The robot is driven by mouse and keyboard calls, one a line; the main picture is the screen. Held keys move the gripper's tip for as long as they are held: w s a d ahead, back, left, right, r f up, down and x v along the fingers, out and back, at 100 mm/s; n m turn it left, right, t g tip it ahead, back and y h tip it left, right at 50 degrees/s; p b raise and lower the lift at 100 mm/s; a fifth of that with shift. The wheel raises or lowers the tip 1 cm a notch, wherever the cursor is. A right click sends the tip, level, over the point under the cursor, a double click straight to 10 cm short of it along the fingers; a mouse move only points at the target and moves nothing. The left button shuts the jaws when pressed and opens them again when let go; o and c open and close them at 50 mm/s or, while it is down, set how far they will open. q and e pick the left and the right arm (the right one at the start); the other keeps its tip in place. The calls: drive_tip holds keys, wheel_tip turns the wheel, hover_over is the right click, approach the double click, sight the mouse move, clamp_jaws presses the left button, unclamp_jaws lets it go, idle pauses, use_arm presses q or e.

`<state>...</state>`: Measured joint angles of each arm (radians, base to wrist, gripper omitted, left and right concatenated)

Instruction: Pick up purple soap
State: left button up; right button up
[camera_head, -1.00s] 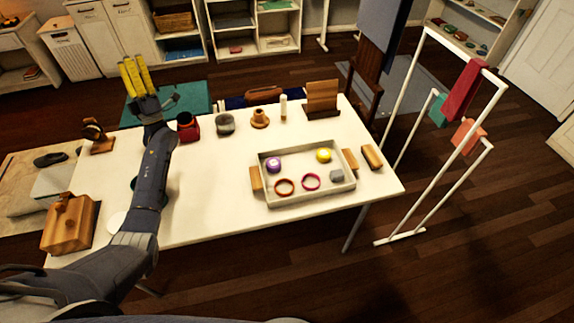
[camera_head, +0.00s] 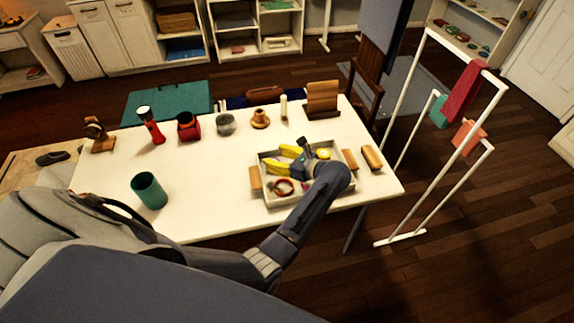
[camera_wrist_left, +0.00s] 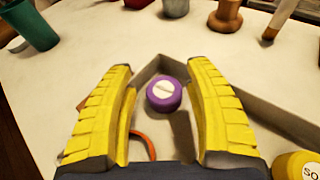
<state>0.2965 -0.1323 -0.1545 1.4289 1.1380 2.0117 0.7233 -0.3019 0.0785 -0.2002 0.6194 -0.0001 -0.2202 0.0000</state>
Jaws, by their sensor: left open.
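The purple soap (camera_wrist_left: 163,94) is a round, short purple puck with a white top. It sits in a corner of the grey tray (camera_wrist_left: 272,118) and shows between my left gripper's two yellow fingers in the left wrist view. My left gripper (camera_head: 275,156) is open over the left part of the tray (camera_head: 318,198) in the head view. The fingers in the left wrist view (camera_wrist_left: 162,78) stand apart on either side of the soap, with no clear contact. My right gripper is not in view.
A green cup (camera_head: 149,191), a red flashlight (camera_head: 151,126) and several small items stand on the white table (camera_head: 205,190). The table's left middle is mostly clear.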

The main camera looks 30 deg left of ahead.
use_arm(q)
drive_tip(key=shift+s+d+f+h, duration=0.2)
drive_tip(key=shift+d+f+h, duration=0.2)
drive_tip(key=shift+d+f, duration=0.7)
drive_tip(key=shift+f, duration=0.25)
drive_tip(key=shift+x, duration=2.25)
drive_tip(key=c, duration=0.9)
drive_tip(key=shift+o, duration=0.2)
drive_tip(key=shift+r, duration=0.1)
